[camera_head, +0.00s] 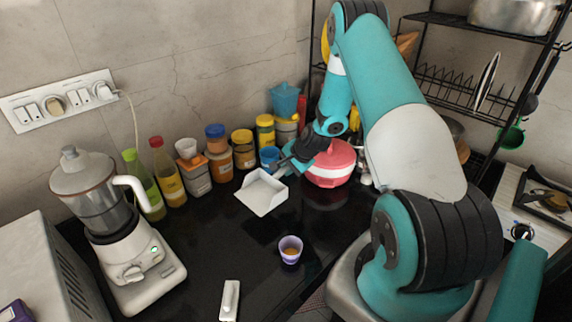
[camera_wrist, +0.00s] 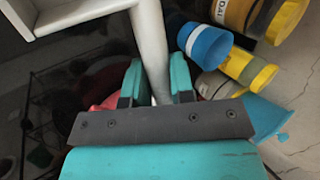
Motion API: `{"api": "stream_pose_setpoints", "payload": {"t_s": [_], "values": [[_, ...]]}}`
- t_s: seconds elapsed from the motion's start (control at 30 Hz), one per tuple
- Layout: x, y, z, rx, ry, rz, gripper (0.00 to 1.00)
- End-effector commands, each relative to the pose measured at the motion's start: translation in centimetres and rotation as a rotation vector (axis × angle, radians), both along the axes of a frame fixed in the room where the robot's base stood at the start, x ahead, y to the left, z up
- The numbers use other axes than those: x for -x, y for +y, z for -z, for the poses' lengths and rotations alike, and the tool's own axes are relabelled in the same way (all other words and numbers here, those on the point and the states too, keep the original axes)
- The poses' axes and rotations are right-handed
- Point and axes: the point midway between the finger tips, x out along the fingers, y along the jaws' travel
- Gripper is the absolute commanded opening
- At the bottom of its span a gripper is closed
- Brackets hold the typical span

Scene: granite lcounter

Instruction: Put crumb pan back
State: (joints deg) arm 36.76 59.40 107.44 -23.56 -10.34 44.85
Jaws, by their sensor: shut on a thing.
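The white crumb pan (camera_head: 262,192) is a shallow open tray at the middle of the black counter, in front of the jars. Part of it shows at the top left of the wrist view (camera_wrist: 75,14). My gripper (camera_head: 284,163) reaches it from the back right. In the wrist view, the two teal fingers (camera_wrist: 156,88) are closed on a pale bar (camera_wrist: 150,40) that appears to belong to the pan.
Jars and bottles (camera_head: 218,150) line the wall behind the pan. A red and white container (camera_head: 331,168) is close by my gripper. A blender (camera_head: 118,230) and a grey box-shaped appliance (camera_head: 50,275) stand left. A small purple cup (camera_head: 290,249) and a white item (camera_head: 230,299) are in front.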

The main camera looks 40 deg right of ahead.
Motion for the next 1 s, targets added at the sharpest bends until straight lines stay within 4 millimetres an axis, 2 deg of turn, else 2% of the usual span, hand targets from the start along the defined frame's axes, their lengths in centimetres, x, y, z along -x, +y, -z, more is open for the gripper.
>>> {"api": "stream_pose_setpoints", "payload": {"t_s": [0.53, 1.0], "values": [[0.0, 0.1, 5.8, 0.0, 0.0, -0.005, 0.0], [0.0, 0.1, 6.3, 0.0, 0.0, -0.006, 0.0]]}}
